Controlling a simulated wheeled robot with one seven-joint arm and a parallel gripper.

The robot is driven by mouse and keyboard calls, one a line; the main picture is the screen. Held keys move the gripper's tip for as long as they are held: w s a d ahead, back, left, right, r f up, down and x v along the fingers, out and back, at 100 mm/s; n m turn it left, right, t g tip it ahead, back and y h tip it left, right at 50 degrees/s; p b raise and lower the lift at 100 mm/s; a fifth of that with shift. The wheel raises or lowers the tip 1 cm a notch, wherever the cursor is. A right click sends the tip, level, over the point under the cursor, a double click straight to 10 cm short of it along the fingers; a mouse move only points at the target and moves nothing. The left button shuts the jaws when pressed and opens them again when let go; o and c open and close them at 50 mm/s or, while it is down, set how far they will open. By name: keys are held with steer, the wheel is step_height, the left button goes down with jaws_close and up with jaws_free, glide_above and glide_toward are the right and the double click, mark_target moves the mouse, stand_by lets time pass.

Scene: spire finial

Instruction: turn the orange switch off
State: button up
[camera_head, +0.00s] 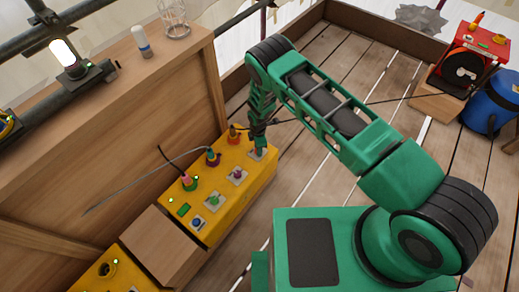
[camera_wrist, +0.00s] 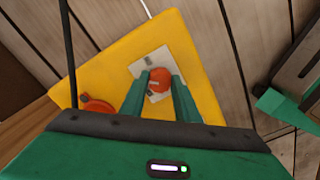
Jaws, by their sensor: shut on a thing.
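The orange switch (camera_wrist: 160,74) is a round knob on a pale square plate (camera_wrist: 150,58) near the end of a yellow box in the wrist view. My gripper (camera_wrist: 159,84) has its two green fingers on either side of the knob, shut on it. In the head view my gripper (camera_head: 258,150) reaches down to the far end of the yellow box (camera_head: 228,208) and mostly hides the orange switch. Which way the switch is set cannot be told.
A wooden panel (camera_head: 130,110) stands along the left. A red machine (camera_head: 475,60) and blue barrel (camera_head: 493,103) stand at right. The plank floor between is largely clear.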

steer(key=n, duration=0.3)
steer(key=shift+s+a+n, duration=0.1)
steer(key=shift+a+n, duration=0.05)
steer(key=shift+n, duration=2.05)
steer(key=shift+s, duration=0.1)
steer(key=o, duration=1)
steer(key=shift+o, duration=0.2)
